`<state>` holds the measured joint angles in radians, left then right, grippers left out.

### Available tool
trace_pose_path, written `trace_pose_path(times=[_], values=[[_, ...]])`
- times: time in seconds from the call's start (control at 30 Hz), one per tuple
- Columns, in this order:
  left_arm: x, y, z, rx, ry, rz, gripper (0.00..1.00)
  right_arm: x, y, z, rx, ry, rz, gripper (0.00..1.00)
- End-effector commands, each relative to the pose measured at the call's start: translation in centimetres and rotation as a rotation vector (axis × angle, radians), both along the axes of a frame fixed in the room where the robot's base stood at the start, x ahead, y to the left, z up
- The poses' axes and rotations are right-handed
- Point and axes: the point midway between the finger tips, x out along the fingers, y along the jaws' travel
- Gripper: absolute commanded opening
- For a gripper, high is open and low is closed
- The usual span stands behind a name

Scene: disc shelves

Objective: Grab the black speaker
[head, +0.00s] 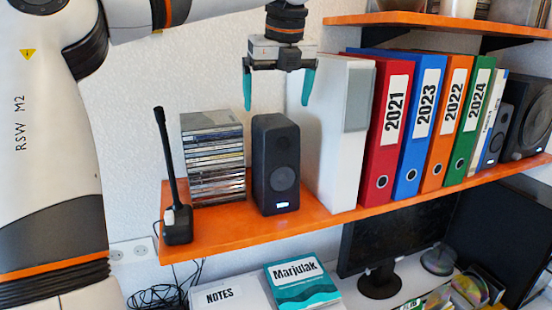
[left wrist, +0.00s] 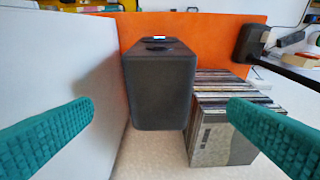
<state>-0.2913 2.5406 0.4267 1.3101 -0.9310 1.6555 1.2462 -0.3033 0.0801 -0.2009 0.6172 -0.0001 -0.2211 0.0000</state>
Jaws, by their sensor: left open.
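The black speaker (head: 275,165) stands upright on the orange shelf (head: 235,232), between a stack of CD cases and a white box. My left gripper (head: 279,88) is above the speaker, pointing down, with its teal fingers open and nothing between them. The fingers are apart from the speaker. In the left wrist view my left gripper (left wrist: 160,138) shows its two fingers wide apart, and the speaker (left wrist: 158,85) is seen from above between them and beyond them. My right gripper is not in view.
The CD stack (head: 212,158) and a black antenna device (head: 175,200) stand left of the speaker. A white box (head: 335,150) stands close on its right, followed by folders such as the red one (head: 384,140). An upper shelf (head: 450,24) hangs at the right. A monitor (head: 395,235) is below.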

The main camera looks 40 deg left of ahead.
Motion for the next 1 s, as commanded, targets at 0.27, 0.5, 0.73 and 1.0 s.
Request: trace_pose_path(times=[0.27, 0.5, 0.73, 1.0], values=[[0.5, 1.1, -4.1, -0.002, 0.005, 0.0, 0.97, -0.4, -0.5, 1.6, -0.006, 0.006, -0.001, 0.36], [0.8, 1.5, -5.8, -0.004, 0.006, 0.0, 0.97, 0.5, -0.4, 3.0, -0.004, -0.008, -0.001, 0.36], [1.4, 2.2, -8.9, -0.004, 0.004, 0.002, 0.97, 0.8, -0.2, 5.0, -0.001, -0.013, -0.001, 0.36], [1.5, 2.4, -9.9, -0.001, 0.0, 0.002, 0.97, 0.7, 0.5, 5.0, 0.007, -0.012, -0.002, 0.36]])
